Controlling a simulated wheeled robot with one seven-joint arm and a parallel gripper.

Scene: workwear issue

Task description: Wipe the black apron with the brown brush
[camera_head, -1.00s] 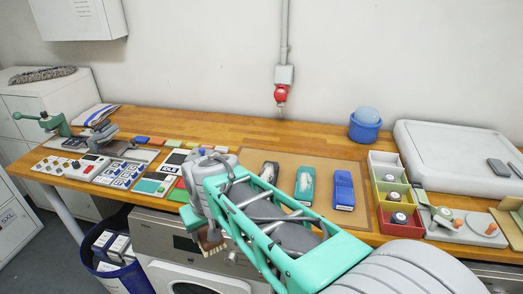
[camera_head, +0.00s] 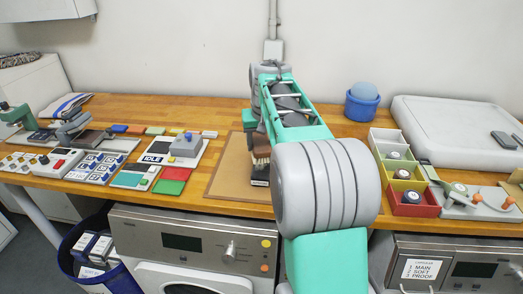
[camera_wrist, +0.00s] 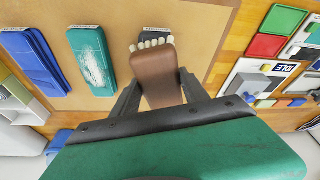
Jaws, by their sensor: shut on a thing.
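My gripper (camera_wrist: 157,90) is shut on the brown brush (camera_wrist: 156,75), with a dark finger on each side of it. The pale bristles (camera_wrist: 152,43) are at the brush's far end. In the head view the brush (camera_head: 260,146) hangs bristles down over the brown mat. The black apron (camera_wrist: 149,33) lies folded on the mat under the brush and is mostly hidden. Its near end (camera_head: 260,183) shows below the bristles in the head view. I cannot tell whether the bristles touch it.
The mat (camera_head: 228,182) also bears a green apron (camera_wrist: 92,62) with a white mark and a blue apron (camera_wrist: 34,62). Right of my arm stand coloured bins (camera_head: 405,207) and a blue tub (camera_head: 362,107). Left are an IDLE panel (camera_head: 155,158) and red and green pads (camera_head: 171,180).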

